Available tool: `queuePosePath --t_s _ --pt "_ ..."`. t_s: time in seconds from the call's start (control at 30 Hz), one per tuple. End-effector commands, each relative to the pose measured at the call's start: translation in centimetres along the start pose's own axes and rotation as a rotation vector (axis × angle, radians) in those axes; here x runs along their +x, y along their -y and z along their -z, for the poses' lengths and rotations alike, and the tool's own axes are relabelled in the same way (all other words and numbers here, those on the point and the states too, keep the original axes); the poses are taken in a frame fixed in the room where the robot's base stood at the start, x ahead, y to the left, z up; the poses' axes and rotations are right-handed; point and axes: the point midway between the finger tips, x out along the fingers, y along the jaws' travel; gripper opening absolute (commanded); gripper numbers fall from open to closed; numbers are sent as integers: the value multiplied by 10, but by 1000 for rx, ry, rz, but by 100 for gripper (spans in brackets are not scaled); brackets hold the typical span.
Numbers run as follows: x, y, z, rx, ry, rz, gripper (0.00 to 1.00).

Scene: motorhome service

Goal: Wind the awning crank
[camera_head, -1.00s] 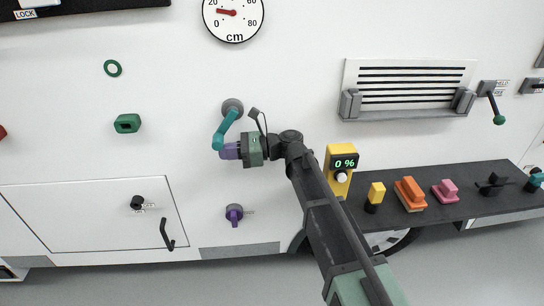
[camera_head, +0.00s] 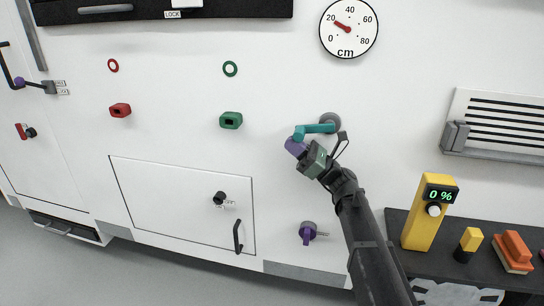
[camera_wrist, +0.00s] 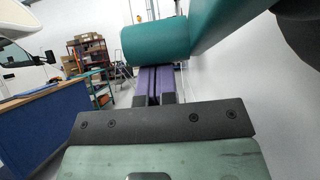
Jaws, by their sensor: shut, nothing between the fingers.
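The awning crank is a teal arm (camera_head: 314,128) on a grey wall hub (camera_head: 330,121), pointing left and slightly down from the hub. My gripper (camera_head: 293,146) has purple fingers, shut and empty, at the outer end of the crank. In the wrist view, the crank's teal round handle (camera_wrist: 155,42) lies across the far end of the purple fingers (camera_wrist: 156,80) and hides their tips. I cannot tell whether they touch. The round cm gauge (camera_head: 349,28) above has its red needle a little under 20.
A green block (camera_head: 231,120) and green ring (camera_head: 230,69) are on the wall left of the crank. A purple knob (camera_head: 308,233) is below it. A yellow post reading 0 % (camera_head: 428,215) stands on a dark shelf at right. The wall around the crank is mostly bare.

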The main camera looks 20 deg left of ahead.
Motion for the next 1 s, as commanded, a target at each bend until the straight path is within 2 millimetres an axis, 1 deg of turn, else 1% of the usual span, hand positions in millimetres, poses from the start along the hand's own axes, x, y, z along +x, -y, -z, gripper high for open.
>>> queuePosePath --t_s 0.03,0.23,0.77,0.87,0.97,1.0 --pt "3 0 -4 -1 2 1 0" --pt "7 0 -6 0 2 1 0" --pt "8 0 -5 0 1 0 0" --pt "6 0 -1 0 0 0 0" --pt "-1 0 10 0 0 1 0" --pt "-5 1 16 0 0 1 0"
